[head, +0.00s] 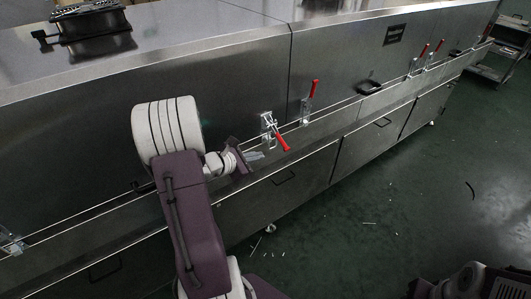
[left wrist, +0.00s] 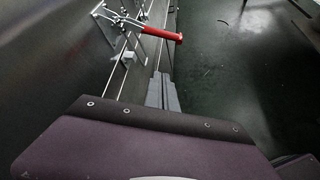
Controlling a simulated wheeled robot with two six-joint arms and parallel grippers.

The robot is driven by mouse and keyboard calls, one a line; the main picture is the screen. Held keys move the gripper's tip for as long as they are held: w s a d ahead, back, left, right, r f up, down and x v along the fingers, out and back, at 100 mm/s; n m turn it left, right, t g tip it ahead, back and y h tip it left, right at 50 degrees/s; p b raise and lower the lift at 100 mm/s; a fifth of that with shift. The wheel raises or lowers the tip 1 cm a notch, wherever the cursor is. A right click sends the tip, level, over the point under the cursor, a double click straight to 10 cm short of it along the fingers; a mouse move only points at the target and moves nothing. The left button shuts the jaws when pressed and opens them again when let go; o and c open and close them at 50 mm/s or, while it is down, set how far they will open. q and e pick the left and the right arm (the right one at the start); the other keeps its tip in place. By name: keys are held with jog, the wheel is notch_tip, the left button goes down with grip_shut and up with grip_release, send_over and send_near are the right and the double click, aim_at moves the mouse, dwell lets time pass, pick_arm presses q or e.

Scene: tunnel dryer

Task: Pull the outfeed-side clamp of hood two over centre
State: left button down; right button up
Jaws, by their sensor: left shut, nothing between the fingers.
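A toggle clamp (head: 267,124) with a red handle sits on the steel hood side, just left of a vertical seam. Its red handle (head: 282,141) tilts down and outward to the right. In the left wrist view the same red handle (left wrist: 162,34) sticks out to the right from its metal linkage (left wrist: 122,19). My left gripper (head: 256,156) is shut and empty, just below and left of this handle, apart from it. Its closed fingers show in the left wrist view (left wrist: 163,92). A second clamp (head: 307,109), right of the seam, has its red handle upright.
Two more clamps with raised red handles (head: 421,55) (head: 438,49) sit farther right. A black handle (head: 369,88) projects from the hood. A narrow ledge (head: 330,124) runs below the clamps. A cart (head: 497,65) stands at the far right. The green floor in front is mostly open.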

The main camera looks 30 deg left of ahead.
aim_at(278, 136)
pick_arm(q)
jog(key=w+d, duration=0.3)
jog(key=w, duration=0.4)
jog(key=shift+w+f, duration=0.15)
jog(key=shift+w, duration=0.15)
